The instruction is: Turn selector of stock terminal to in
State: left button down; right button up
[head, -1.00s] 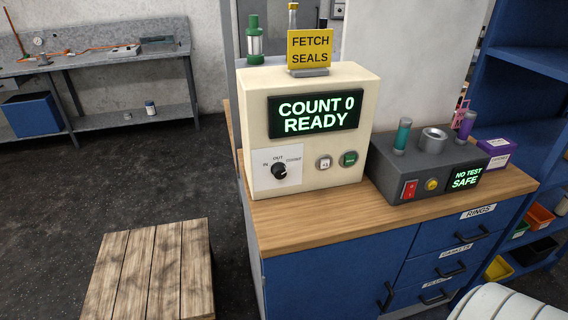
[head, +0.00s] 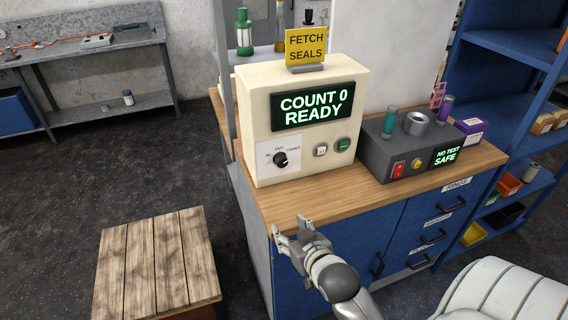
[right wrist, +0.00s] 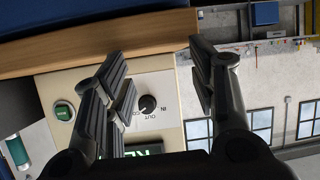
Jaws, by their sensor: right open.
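The stock terminal (head: 258,108) is a cream box on the wooden counter, its screen reading "COUNT 0 READY". Its selector (head: 280,159) is a black round knob on a white plate, low on the front left, marked IN, OUT and COUNT. Its exact pointing is too small to tell. My right gripper (head: 291,232) is open and empty, at the counter's front edge, below and apart from the selector. In the right wrist view the selector (right wrist: 147,104) shows between the spread fingers of the right gripper (right wrist: 157,58). My left gripper is not in view.
A dark grey tester (head: 405,150) with vials stands to the right on the counter. A yellow "FETCH SEALS" sign (head: 306,46) tops the terminal. A wooden-topped platform (head: 157,260) stands at the lower left.

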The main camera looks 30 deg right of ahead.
aim_at(283, 164)
jog(key=w+d+r+m+t+h, duration=0.1)
jog(key=w+d+r+t+h, duration=0.1)
jog(key=w+d+r+t, duration=0.4)
jog(key=shift+g, duration=0.6)
jog(key=x, duration=0.3)
jog(key=p+x, duration=0.1)
jog(key=x, duration=0.2)
jog(key=r+p+x, duration=0.1)
jog(key=x, duration=0.2)
jog(key=shift+a+r, duration=0.1)
jog(key=shift+a, duration=0.1)
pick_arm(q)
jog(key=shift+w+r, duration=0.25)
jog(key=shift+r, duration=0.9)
pick_arm(e)
jog(key=c, duration=1)
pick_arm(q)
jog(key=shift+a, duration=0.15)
